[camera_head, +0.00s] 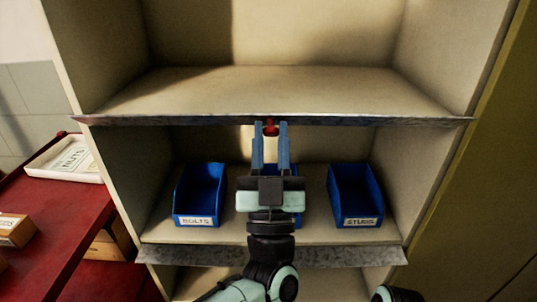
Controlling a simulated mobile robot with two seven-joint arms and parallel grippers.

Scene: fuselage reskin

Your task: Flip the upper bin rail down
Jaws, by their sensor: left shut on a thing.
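The upper bin rail (370,121) is a narrow grey metal strip along the front edge of the upper shelf. A small red tab (270,129) shows at the middle of this rail. My left gripper (270,128) comes up from below in front of the cabinet, its two blue fingers on either side of the red tab and shut on it. The fingers hide the middle of the rail. My right gripper is out of view.
A lower metal rail (340,257) runs along the shelf below. Blue bins labelled BOLTS (199,195) and STUDS (355,195) stand on that shelf; another (298,196) is mostly behind my gripper.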

